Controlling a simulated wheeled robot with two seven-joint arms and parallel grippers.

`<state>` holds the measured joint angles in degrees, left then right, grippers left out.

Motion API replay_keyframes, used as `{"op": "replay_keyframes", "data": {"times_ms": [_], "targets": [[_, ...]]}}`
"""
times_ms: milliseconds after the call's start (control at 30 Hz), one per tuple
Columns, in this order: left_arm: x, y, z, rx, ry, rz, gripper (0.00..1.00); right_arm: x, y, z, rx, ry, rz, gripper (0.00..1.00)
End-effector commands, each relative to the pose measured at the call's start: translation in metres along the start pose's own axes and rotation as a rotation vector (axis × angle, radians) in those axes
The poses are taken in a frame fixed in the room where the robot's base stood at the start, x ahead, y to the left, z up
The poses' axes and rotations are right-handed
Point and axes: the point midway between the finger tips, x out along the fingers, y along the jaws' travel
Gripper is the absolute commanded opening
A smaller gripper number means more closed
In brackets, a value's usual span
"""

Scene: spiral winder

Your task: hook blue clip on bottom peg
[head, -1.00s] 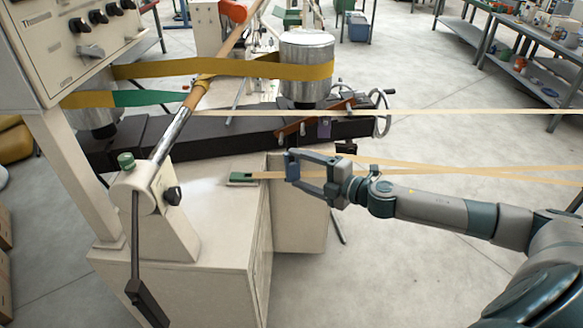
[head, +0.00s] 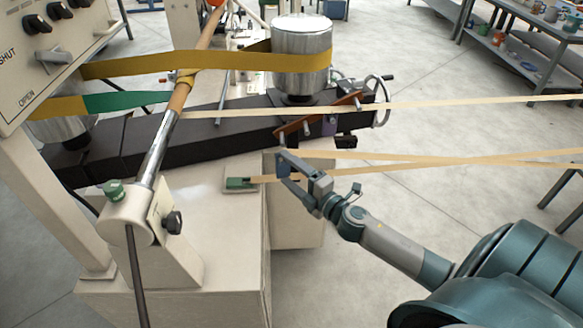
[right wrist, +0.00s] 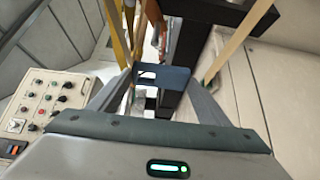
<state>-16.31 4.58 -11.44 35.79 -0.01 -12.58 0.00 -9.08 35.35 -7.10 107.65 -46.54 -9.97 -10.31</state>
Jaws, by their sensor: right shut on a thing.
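My right gripper (head: 283,165) is shut on the blue clip (head: 282,169), which is partly hidden by the fingers. The clip also shows between the fingertips in the right wrist view (right wrist: 163,76). A brown slanted bar (head: 318,116) with small pegs sits on the dark beam, just above and behind the gripper. Its lower left end is closest to the clip; I cannot make out the bottom peg clearly. A purple clip (head: 328,126) hangs at the bar's middle. The clip looks apart from the bar. My left gripper is not in view.
Pale bands (head: 440,157) run right from near the gripper; one reaches a green block (head: 239,183) on the cream cabinet (head: 205,225). A metal drum (head: 301,60) with a yellow belt stands behind. A control panel (right wrist: 55,103) shows in the right wrist view.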

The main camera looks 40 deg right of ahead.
Motion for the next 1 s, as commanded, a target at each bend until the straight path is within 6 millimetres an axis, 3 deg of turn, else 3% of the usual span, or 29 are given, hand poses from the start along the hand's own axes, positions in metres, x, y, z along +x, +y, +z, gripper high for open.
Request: {"op": "replay_keyframes", "data": {"times_ms": [133, 333, 467, 800, 1000], "targets": [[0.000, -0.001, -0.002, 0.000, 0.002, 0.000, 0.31, 0.000, -0.001, -0.001, -0.002, -0.001, 0.003, 0.48], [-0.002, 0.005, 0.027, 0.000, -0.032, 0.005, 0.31, 0.000, -0.001, -0.001, -0.002, -0.001, 0.003, 0.48], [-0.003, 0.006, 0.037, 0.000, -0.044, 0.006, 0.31, 0.000, -0.001, -0.001, -0.002, 0.000, 0.003, 0.48], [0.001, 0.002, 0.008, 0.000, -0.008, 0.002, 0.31, 0.005, -0.002, 0.003, -0.002, -0.001, 0.003, 0.48], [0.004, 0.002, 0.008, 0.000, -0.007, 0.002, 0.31, 0.012, -0.002, 0.008, -0.003, 0.000, 0.003, 0.48]]}}
